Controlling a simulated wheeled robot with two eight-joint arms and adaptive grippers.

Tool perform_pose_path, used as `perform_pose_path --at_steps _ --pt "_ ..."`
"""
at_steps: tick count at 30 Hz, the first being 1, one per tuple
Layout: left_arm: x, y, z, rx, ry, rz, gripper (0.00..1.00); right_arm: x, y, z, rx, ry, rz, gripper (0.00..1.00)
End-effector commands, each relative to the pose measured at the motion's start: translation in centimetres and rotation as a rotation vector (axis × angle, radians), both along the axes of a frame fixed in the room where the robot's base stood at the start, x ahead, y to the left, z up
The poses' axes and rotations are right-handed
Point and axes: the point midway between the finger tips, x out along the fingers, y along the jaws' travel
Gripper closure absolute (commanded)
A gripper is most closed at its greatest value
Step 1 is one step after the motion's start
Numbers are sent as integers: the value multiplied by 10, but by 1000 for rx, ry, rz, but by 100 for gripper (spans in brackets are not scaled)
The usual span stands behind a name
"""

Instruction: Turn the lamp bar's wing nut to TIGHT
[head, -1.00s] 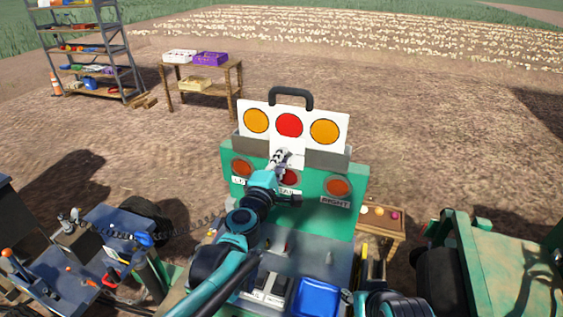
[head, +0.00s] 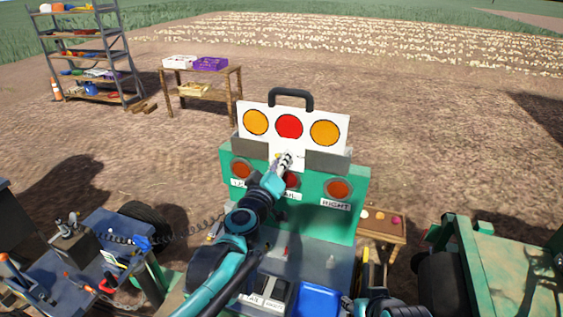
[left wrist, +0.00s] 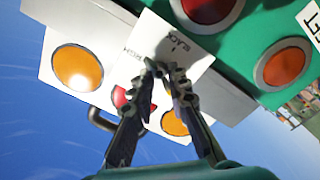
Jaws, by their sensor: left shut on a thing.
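The lamp bar (head: 258,140) is a white plate with two orange lamps, a red lamp between them and a black handle on top. It stands upright against the green panel (head: 262,176). My left gripper (head: 287,158) is at the white tab below the red lamp. In the left wrist view my left gripper's fingertips (left wrist: 167,72) are close together over the white tab (left wrist: 160,38), shut on the wing nut, which the fingers hide. Printed words beside the fingertips read SLACK and, partly covered, TIGHT. The nut's pointing direction cannot be told.
The green panel carries red-orange lamps with LEFT, TAIL and RIGHT labels. A blue bin (head: 318,298) is at the front. A small wooden table (head: 384,229) stands at right. A shelf (head: 85,62) and wooden table (head: 203,77) stand farther back on open soil.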

Motion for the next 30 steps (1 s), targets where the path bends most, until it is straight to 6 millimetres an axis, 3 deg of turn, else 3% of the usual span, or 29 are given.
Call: perform_pose_path --at_steps 30 --pt "-2 -3 -1 918 -298 -2 100 0 0 -11 0 0 0 60"
